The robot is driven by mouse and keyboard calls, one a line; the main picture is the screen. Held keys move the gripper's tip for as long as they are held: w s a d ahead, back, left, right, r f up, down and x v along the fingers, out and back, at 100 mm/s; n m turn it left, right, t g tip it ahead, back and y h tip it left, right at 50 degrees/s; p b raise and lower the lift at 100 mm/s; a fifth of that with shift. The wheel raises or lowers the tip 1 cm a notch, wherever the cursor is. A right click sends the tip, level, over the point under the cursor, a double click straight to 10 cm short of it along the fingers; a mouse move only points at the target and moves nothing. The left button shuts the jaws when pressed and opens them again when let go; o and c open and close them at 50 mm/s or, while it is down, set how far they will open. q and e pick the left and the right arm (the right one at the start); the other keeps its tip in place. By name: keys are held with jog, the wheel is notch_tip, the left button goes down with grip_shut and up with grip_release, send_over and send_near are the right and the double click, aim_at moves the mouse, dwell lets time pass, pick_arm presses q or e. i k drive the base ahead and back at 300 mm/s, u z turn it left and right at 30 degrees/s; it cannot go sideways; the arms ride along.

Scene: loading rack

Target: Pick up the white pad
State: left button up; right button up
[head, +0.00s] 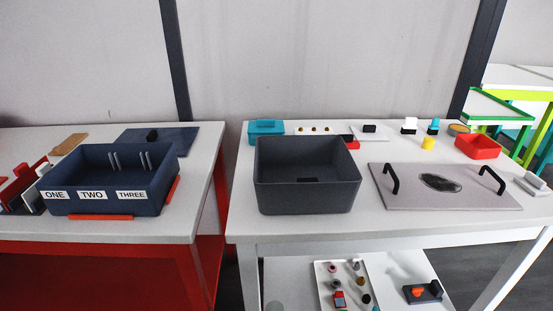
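Neither of my grippers is in view. Several pieces could be the white pad, and I cannot tell which is meant. A flat white plate with a black block on it (376,136) lies at the back of the right table. A small white block on a dark base (409,124) stands to its right. A pale grey-white piece (534,185) lies at the table's right edge, partly cut off by the frame.
A dark grey bin (307,201) stands on the right table (380,229), beside a grey lid plate (445,198) with two black handles. A red tray (478,147) is at back right. A dark blue box (90,200) labelled ONE, TWO, THREE stands on the left table. A gap separates the tables.

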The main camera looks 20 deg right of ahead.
aim_at(533, 185)
jog(key=z, duration=2.2)
